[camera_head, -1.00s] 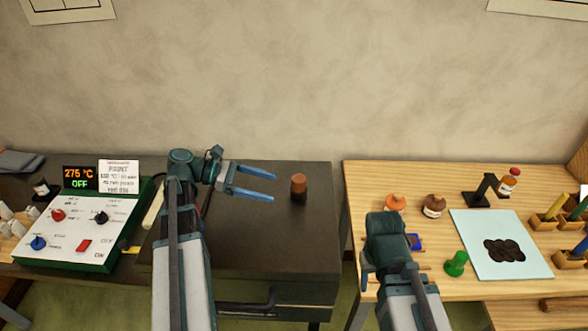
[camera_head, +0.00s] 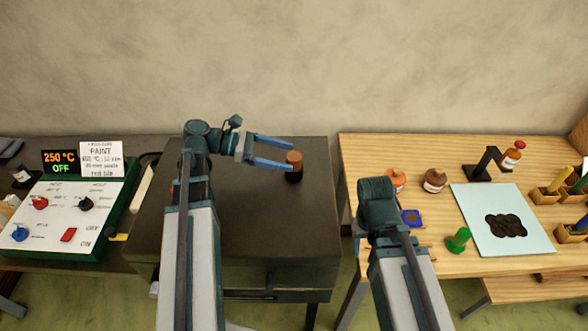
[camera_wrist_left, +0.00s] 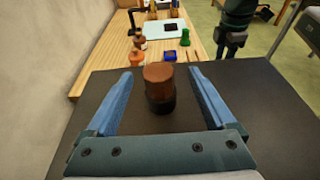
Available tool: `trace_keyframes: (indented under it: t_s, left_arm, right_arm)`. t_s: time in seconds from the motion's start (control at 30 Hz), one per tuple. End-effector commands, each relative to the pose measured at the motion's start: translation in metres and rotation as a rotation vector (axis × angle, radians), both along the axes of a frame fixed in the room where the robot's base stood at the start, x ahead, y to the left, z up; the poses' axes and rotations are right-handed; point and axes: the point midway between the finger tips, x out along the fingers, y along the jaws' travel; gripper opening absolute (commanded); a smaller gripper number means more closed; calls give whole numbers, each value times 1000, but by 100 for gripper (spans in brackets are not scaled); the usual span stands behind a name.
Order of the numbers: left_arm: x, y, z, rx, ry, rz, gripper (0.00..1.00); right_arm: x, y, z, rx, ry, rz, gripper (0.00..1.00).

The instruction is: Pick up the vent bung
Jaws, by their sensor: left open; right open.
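The vent bung (camera_head: 294,160) is a small upright cylinder, brown on top and black below. It stands on the dark top of the kiln (camera_head: 230,218), near its right side. In the left wrist view the bung (camera_wrist_left: 159,88) stands midway between the fingers, with a gap on either side. My left gripper (camera_head: 291,154) is open, with its blue fingertips at the bung in the head view.
A control box (camera_head: 62,218) with knobs and a display reading 250 °C OFF stands left of the kiln. The wooden table (camera_head: 400,150) holds bottles, a green stamp-like piece (camera_head: 459,240) and a pale sheet (camera_head: 478,197). A gap separates kiln and table.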

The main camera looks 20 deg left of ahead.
Motion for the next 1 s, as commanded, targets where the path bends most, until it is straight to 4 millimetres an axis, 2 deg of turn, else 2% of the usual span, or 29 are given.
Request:
trace_keyframes:
  t_s: [0.1, 0.47, 0.8, 1.0]
  left_arm:
    - [2, -10, -4, 0, 0, -1, 88]
    - [6, -19, -9, 0, 0, -1, 88]
    - [19, -57, -25, 0, 1, -2, 88]
    - [20, -58, -24, 0, 1, 1, 88]
  right_arm:
    - [0, 0, -4, 0, 0, 0, 50]
    - [0, 0, -9, 0, 0, 0, 50]
    - [0, 0, -25, 0, 0, 0, 50]
    - [0, 0, -24, 0, 0, 0, 50]
